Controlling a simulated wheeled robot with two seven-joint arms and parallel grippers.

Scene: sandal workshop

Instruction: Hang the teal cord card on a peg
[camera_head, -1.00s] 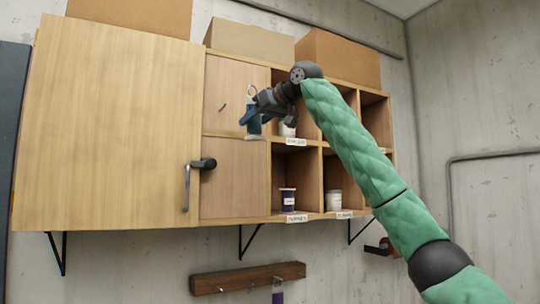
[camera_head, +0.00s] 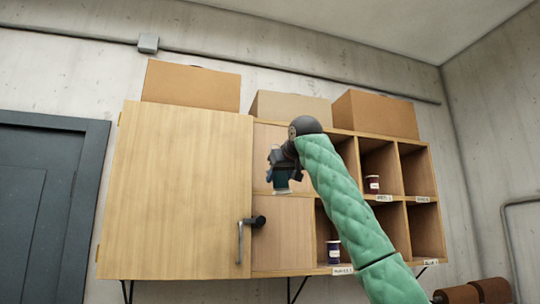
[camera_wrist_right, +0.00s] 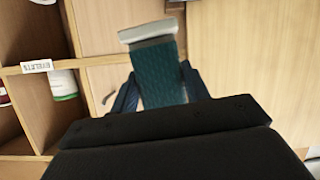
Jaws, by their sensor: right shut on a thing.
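The teal cord card (camera_head: 281,183) is in my right gripper (camera_head: 281,169), in front of the upper square panel of the cabinet. In the right wrist view the card (camera_wrist_right: 160,75) is a teal wound block with a pale end piece, between the two blue fingers of the gripper (camera_wrist_right: 160,90), which is shut on it. A small metal peg (camera_wrist_right: 108,97) sticks out of the pale panel beside the card, apart from it. In the head view I cannot make out this peg clearly. My left gripper is not in view.
Open cubbies at right hold cups (camera_head: 372,184) (camera_head: 333,251). Cardboard boxes (camera_head: 190,86) stand on top. A white-and-green pot (camera_wrist_right: 63,85) sits in a cubby near the gripper.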

